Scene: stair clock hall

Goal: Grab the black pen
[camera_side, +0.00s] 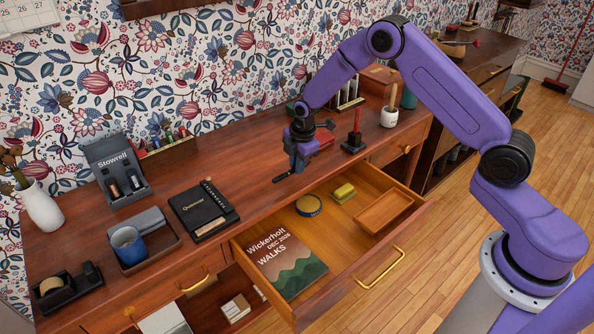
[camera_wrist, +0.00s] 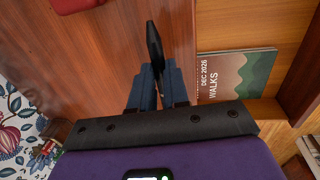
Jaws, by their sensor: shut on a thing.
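The black pen (camera_side: 282,178) is between the fingers of my gripper (camera_side: 297,166), just above the desk top near the open drawer's back left. In the wrist view the pen (camera_wrist: 154,44) sticks out past the blue fingertips of my gripper (camera_wrist: 158,80), which are shut on it. The fingers hide the pen's middle. I cannot tell for sure whether it touches the wood.
The open drawer (camera_side: 340,282) holds a Walks booklet (camera_side: 286,265), a round tin (camera_side: 308,205), a yellow block (camera_side: 343,193) and a wooden tray (camera_side: 384,211). A black notebook (camera_side: 203,208) lies left; a red candle-like item (camera_side: 355,135) stands right.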

